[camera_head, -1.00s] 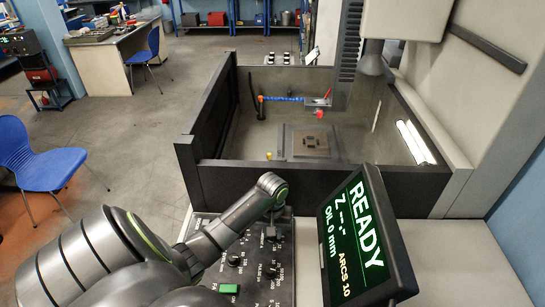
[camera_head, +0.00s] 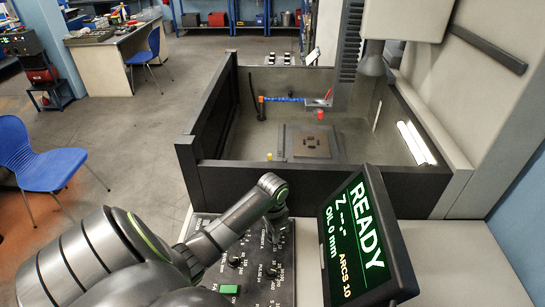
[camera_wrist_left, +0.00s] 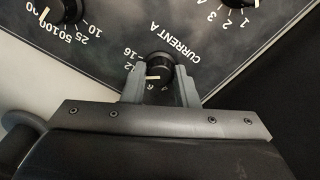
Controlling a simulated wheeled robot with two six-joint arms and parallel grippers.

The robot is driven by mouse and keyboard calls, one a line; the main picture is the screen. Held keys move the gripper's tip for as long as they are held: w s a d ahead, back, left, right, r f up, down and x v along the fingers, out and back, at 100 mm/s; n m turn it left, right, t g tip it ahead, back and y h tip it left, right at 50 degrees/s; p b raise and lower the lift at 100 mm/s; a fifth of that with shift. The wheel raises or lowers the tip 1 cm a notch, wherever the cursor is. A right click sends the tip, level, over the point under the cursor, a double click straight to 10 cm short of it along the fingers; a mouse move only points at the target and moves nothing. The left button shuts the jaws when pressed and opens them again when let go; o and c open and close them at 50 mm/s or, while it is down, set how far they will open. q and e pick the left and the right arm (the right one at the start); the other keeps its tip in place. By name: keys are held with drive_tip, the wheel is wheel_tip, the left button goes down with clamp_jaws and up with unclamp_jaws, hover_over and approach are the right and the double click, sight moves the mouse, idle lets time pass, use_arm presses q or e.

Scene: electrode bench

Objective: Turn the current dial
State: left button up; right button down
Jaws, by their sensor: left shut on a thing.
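The current dial (camera_wrist_left: 158,65) is a small round black knob with a white pointer mark. It sits on the dark control panel (camera_wrist_left: 95,65) beside the printed words CURRENT A, with 16, 12 and 6 among the figures near it. My left gripper (camera_wrist_left: 158,75) has one finger on each side of the knob and is shut on it. In the head view the left gripper (camera_head: 277,230) points down at the panel's upper right part, and its fingers and wrist mostly hide the dial there. My right gripper is not in view.
Other black knobs (camera_head: 236,260) and a green switch (camera_head: 229,289) are on the panel close to my arm. A tilted screen (camera_head: 362,235) reading READY stands right of the panel. The dark wall of the tank (camera_head: 330,180) rises just behind.

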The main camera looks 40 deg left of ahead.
use_arm(q)
drive_tip(key=m, duration=0.4)
drive_tip(key=shift+w+m, duration=0.1)
drive_tip(key=shift+m, duration=0.3)
idle(0.4)
drive_tip(key=o, duration=1)
